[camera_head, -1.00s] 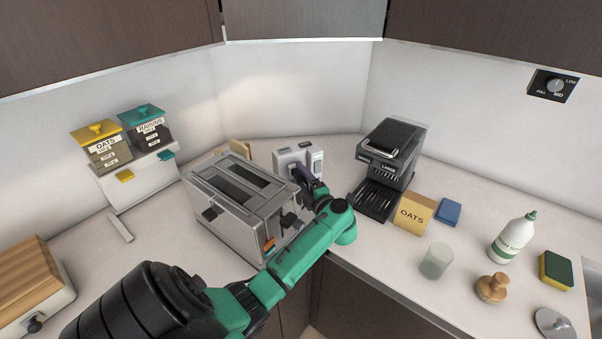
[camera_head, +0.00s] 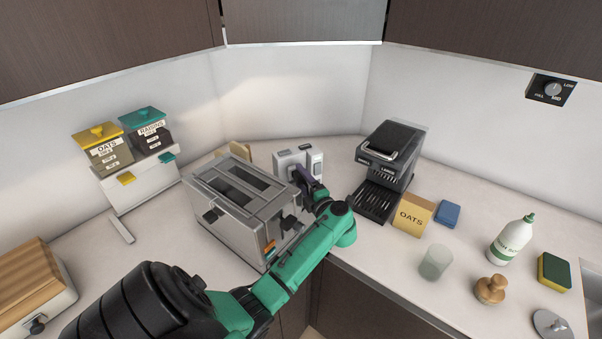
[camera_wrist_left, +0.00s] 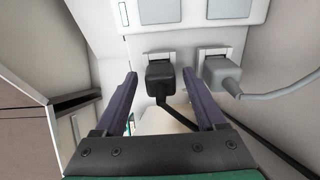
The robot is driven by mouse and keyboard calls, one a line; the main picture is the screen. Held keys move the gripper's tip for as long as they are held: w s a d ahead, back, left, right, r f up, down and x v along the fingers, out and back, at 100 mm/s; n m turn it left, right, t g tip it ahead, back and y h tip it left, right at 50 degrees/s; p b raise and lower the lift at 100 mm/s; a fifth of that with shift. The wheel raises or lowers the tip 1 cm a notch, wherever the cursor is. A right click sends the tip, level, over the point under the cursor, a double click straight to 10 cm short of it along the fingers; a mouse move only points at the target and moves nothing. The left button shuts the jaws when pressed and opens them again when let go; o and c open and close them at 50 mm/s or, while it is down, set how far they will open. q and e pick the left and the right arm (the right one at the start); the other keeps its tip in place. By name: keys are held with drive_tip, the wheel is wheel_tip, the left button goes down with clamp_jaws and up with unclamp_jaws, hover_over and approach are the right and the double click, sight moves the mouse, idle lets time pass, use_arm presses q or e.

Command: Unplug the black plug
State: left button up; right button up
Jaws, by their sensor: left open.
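The black plug (camera_wrist_left: 160,77) sits in the left socket of a pale grey outlet block (camera_wrist_left: 180,45), with its black cord hanging down. A grey plug (camera_wrist_left: 219,72) sits in the socket to its right. My left gripper (camera_wrist_left: 157,85) is open. Its two purple fingers stand on either side of the black plug in the wrist view, with a gap to each side; the grey plug is just outside the right finger. In the head view the left gripper (camera_head: 308,187) reaches the front of the outlet block (camera_head: 298,163), and the plugs are hidden. My right gripper is not in view.
A steel toaster (camera_head: 232,222) stands close left of my left arm. The grey plug's cable (camera_wrist_left: 285,92) runs off to the right. A glass (camera_head: 436,262) stands on the right counter.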

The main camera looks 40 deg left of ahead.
use_arm(q)
clamp_jaws()
drive_tip(key=shift+d+f, duration=0.1)
drive_tip(key=shift+d, duration=0.05)
drive_tip(key=shift+d+f, duration=0.15)
drive_tip(key=shift+d, duration=0.1)
drive_tip(key=shift+s+d+r+p, duration=0.15)
drive_tip(key=shift+s+d+p, duration=0.1)
drive_tip(key=shift+d, duration=0.25)
drive_tip(key=shift+s+d+r+p, duration=0.1)
drive_tip(key=shift+s+d+p, duration=0.1)
drive_tip(key=shift+d, duration=0.25)
drive_tip(key=shift+d+f, duration=0.1)
drive_tip(key=shift+d, duration=0.2)
drive_tip(key=shift+p+v, duration=0.5)
drive_tip(key=shift+v, duration=0.8)
drive_tip(key=shift+s, duration=0.1)
